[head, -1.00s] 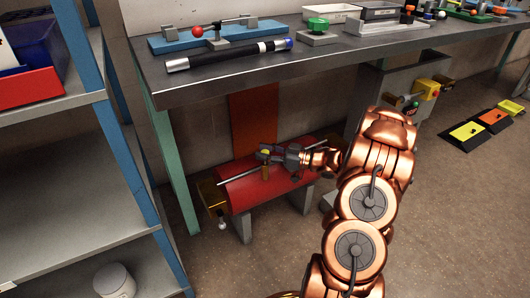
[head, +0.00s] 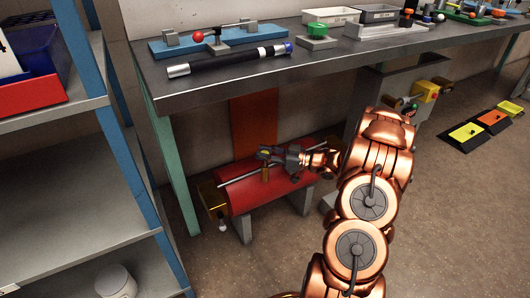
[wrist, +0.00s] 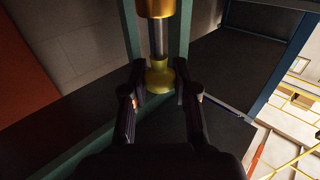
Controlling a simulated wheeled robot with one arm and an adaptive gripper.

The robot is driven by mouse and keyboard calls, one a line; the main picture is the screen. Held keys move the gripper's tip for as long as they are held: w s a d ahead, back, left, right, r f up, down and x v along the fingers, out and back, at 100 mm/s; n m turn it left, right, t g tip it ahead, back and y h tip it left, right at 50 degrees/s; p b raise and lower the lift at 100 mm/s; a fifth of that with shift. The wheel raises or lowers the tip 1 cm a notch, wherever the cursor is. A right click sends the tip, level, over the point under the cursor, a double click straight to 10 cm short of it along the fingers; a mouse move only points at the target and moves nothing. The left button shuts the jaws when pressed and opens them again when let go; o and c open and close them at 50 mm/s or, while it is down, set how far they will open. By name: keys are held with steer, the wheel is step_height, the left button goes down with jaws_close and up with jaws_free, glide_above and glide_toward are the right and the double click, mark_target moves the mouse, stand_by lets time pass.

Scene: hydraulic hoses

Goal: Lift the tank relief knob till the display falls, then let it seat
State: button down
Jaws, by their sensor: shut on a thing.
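The red tank (head: 290,190) lies on its side on grey legs under the workbench. My gripper (head: 264,154) is over its top, left of the middle, coming in from the right. In the wrist view my gripper (wrist: 160,72) is shut on the yellowish tank relief knob (wrist: 160,78), with a finger at either side. A grey stem (wrist: 156,38) shows between the knob and a brass body (wrist: 155,8). In the head view the fingers largely hide the knob. I cannot make out a display reading.
A brass-coloured box (head: 212,197) is at the tank's left end. A blue-framed shelf (head: 60,195) stands at far left. Open floor (head: 460,220) lies to the right.

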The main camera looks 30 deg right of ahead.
steer(key=shift+r+p, duration=0.45)
steer(key=shift+r, duration=0.15)
steer(key=shift+f, duration=0.1)
steer(key=c, duration=0.9)
jaws_free()
steer(key=v, duration=1.2)
